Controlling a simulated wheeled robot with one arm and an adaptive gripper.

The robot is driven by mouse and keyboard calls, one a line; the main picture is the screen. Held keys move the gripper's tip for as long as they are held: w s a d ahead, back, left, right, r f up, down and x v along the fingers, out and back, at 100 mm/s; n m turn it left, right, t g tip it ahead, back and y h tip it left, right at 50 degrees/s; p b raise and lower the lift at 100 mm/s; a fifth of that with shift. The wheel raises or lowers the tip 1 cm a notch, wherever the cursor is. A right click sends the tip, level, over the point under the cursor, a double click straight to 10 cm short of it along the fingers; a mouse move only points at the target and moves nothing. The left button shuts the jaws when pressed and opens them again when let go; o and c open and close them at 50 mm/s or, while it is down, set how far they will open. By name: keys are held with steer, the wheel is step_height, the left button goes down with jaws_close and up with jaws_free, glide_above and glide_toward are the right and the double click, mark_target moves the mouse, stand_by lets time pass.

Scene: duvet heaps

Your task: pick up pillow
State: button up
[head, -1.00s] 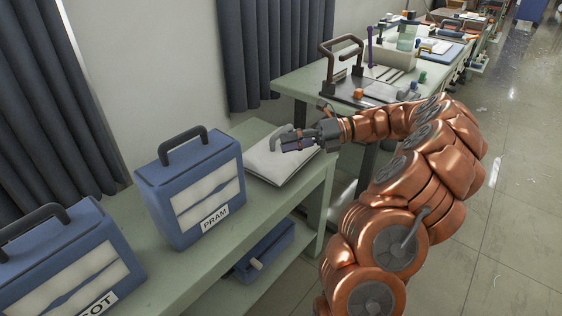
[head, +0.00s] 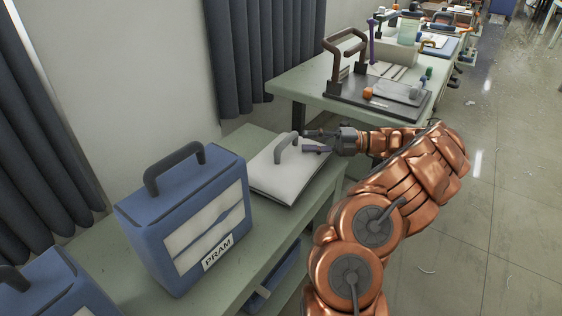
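A flat white pillow (head: 284,176) with a grey loop handle (head: 284,145) lies on the pale green bench, right of the blue case marked PRAM. My gripper (head: 306,141) is just right of the handle, over the pillow's right part. Its two dark fingers point left and stand apart with nothing seen between them. I cannot tell whether the lower finger touches the pillow.
The blue PRAM case (head: 188,220) stands upright on the bench (head: 125,260), near the pillow. Another blue case (head: 55,285) is at lower left. A higher table (head: 310,88) with tools stands behind. Floor (head: 490,220) at right is clear.

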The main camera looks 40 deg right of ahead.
mark_target(291, 141)
steer(key=shift+b+x, duration=1)
steer(key=shift+x, duration=2.45)
jaws_close()
